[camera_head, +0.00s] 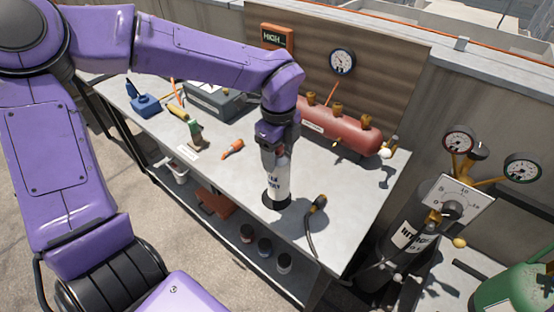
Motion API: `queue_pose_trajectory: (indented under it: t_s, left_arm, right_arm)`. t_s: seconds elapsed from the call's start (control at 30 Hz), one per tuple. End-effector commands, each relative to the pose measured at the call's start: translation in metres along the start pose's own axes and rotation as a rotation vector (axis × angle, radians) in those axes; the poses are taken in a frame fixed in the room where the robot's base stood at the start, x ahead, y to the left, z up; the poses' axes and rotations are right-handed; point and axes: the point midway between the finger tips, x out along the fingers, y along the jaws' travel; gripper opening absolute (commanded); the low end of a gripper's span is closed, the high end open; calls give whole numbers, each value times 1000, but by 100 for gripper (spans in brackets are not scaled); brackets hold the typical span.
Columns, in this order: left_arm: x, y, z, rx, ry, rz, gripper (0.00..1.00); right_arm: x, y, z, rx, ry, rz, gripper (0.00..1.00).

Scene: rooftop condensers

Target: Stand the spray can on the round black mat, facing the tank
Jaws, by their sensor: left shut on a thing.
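My left gripper (272,150) points down and is shut on the upper part of the white spray can (278,183). The can is upright, with dark lettering on the side towards me. Its top is hidden by the gripper. The round black mat (277,204) shows as a dark disc at the can's base, mostly covered by it. I cannot tell whether the can touches the mat. The red tank (343,132) lies on the bench behind and to the right of the can. My right gripper is not in view.
A black hose with a brass end (318,205) lies right of the can. An orange-handled tool (233,149), a grey case (215,102) and a blue item (145,104) are on the bench (225,180). A gas cylinder with gauges (408,235) stands at the right.

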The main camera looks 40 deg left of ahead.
Motion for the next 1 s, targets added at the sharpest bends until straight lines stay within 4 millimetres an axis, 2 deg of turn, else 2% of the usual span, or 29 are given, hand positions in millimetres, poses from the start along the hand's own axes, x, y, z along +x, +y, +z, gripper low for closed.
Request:
queue_pose_trajectory:
  t_s: [0.2, 0.3, 0.4, 0.77, 0.8, 0.87, 1.0]
  left_arm:
    - [22, -12, 15, -1, 0, 1, 0]
    - [42, -12, 14, 1, -1, 3, 0]
    - [52, -12, 14, 0, 0, 0, 0]
    - [58, -13, 14, 0, 0, -2, 0]
    - [57, -12, 14, 1, 0, -1, 70]
    - [56, -12, 14, 1, 0, -1, 86]
    - [56, -12, 14, 0, 0, -1, 86]
  right_arm:
    - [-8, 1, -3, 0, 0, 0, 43]
    - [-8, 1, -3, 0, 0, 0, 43]
    - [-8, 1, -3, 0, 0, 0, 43]
    - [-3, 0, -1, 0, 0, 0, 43]
    - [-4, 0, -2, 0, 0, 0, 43]
    - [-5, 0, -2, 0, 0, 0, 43]
    - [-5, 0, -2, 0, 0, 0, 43]
